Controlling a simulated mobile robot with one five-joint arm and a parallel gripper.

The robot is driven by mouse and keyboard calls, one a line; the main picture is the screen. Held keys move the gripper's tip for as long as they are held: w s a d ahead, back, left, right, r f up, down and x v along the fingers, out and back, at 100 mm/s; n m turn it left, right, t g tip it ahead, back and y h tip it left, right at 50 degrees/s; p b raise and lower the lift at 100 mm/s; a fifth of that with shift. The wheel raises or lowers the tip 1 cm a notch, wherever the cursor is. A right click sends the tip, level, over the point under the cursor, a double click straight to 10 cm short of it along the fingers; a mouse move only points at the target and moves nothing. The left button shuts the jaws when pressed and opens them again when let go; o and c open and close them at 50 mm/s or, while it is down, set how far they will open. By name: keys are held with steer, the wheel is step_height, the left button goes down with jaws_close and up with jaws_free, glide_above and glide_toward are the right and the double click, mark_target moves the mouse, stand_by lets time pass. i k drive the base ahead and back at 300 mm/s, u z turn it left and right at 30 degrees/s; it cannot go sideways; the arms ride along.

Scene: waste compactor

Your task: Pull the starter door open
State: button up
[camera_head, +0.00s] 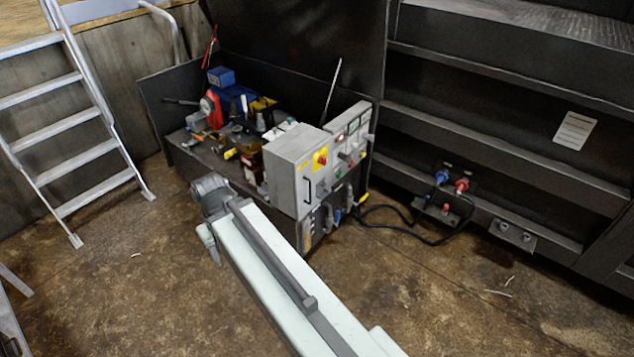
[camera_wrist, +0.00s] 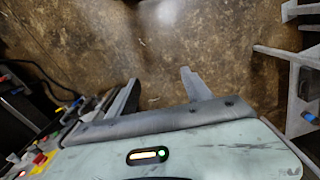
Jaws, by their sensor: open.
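The starter door (camera_head: 290,180) is the front of a light grey cabinet in the middle of the head view. It looks shut. A dark upright handle (camera_head: 307,190) is on it, and a red knob on a yellow plate (camera_head: 321,158) is near its top right. My gripper (camera_wrist: 159,77) is open and empty over bare floor in the wrist view, its fingers spread apart. In the head view my arm reaches up to just left of the cabinet, apart from the handle. Its fingers are partly hidden there by my arm. The door's lower left is close behind my arm.
A cluttered bench (camera_head: 180,160) with tools stands behind and left of the cabinet. A control panel (camera_head: 350,140) with buttons adjoins it on the right. A black cable (camera_head: 400,225) runs to connectors on the dark wall. A ladder (camera_head: 75,130) stands left. Floor in front is mostly clear.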

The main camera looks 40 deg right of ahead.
mark_target(313, 180)
steer(key=u, duration=1.9)
steer(key=k, duration=1.6)
steer(key=z, duration=0.85)
steer(key=i, duration=1.45)
steer(key=u, duration=0.05)
